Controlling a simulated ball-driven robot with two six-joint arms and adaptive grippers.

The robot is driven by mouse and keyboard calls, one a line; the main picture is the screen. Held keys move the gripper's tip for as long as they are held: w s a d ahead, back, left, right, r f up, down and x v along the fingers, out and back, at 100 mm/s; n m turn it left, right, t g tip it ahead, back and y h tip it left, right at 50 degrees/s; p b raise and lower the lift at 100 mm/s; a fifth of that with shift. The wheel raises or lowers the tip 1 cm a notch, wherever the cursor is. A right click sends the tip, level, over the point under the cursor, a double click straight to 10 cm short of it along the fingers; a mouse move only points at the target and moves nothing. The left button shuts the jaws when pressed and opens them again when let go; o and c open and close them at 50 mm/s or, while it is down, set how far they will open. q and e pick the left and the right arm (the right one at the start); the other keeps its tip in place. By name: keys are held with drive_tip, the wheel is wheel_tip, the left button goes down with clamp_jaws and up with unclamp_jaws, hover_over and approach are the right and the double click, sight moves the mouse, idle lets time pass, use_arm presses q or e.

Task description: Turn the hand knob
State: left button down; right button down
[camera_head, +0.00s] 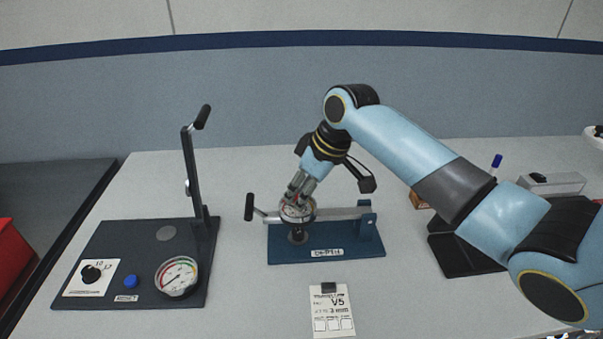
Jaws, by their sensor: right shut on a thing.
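A blue fixture (345,250) stands on the table near the middle, with a grey bar and a side handle. A round silver hand knob (297,216) sits at the left part of the bar, above a dark post. My right gripper (298,200) comes down on it from above, tilted, and is shut on it. The fingers hide the top of the knob, so its turn angle cannot be told. My left gripper is not in view.
At left is a dark panel (130,238) with a black dial (92,272), a blue button (131,282), a gauge (177,277) and an upright lever (191,165). A card (332,312) lies in front of the fixture. A black stand (458,258) is partly behind my right arm.

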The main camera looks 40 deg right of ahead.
drive_tip(key=shift+a+m+h+p, duration=0.1)
drive_tip(key=shift+m+h+p, duration=0.3)
drive_tip(key=shift+m+p, duration=0.7)
drive_tip(key=c, duration=1.2)
unclamp_jaws()
drive_tip(key=shift+o, duration=0.3)
drive_tip(key=v, duration=1.2)
drive_tip(key=shift+s, duration=0.15)
drive_tip(key=shift+f, duration=0.15)
